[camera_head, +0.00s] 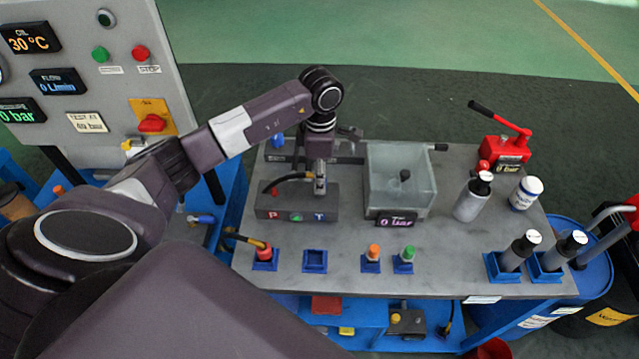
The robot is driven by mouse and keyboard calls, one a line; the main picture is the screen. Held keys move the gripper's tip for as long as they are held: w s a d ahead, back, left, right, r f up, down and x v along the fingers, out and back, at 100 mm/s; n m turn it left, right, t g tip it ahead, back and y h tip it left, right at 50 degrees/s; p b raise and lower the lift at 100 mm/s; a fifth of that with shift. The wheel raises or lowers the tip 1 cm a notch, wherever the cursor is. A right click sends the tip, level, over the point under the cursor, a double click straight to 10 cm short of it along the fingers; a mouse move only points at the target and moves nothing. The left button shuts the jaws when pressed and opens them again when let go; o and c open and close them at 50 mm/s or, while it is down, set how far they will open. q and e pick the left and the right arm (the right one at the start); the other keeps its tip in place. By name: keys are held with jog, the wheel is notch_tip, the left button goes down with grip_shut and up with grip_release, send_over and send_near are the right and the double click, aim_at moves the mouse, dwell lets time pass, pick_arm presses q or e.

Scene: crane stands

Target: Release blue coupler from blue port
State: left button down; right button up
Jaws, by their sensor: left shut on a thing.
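The dark port block (297,203) stands on the grey bench top, its front marked P, a green mark and a blue T. My left gripper (320,184) points down at the right end of this block, above the T mark. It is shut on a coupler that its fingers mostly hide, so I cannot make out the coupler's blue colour. The blue port under it is hidden too. I cannot tell whether coupler and port are still joined. A short black hose (292,177) arcs from the block's left part towards my fingers. My right gripper is out of view.
A clear tank (399,180) with a 0 bar display stands close right of my gripper. Blue holders with a red-topped coupler (265,253), an orange cap (373,251) and a green cap (408,254) line the front. Bottles (473,197) and a red hand pump (503,150) stand right.

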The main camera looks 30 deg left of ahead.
pick_arm(q)
jog(key=shift+r, duration=0.15)
jog(key=shift+r+p, duration=1.4)
jog(key=shift+r, duration=1)
